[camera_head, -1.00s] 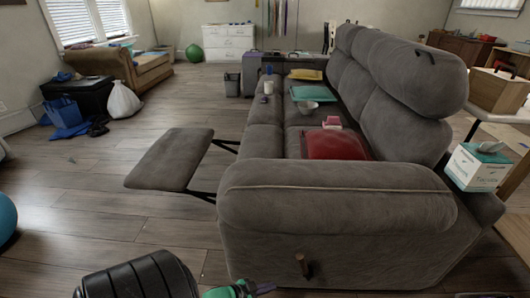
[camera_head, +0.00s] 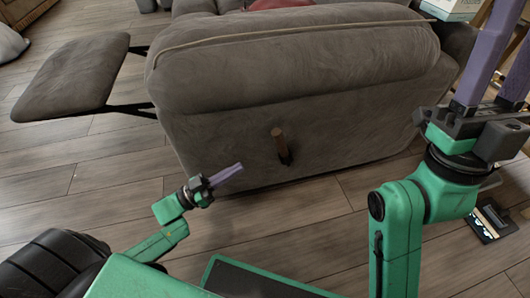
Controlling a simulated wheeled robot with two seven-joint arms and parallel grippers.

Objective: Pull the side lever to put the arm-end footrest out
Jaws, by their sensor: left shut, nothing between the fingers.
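The grey sofa (camera_head: 300,65) faces me with its arm end. The padded footrest (camera_head: 72,76) is out at the left of the sofa, held on dark metal struts. My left gripper (camera_head: 240,167) is shut and empty, its purple fingers pointing towards the panel, left of and lower than the lever in the picture, apart from it. My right gripper (camera_head: 503,75) is large and near at the right edge; its purple fingers are apart, tips cut off by the frame.
Bare wood floor (camera_head: 110,180) lies left of the sofa and in front of it. A tissue box (camera_head: 450,8) is partly seen at the top right. A small dark object (camera_head: 492,220) lies low at the right, under my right arm.

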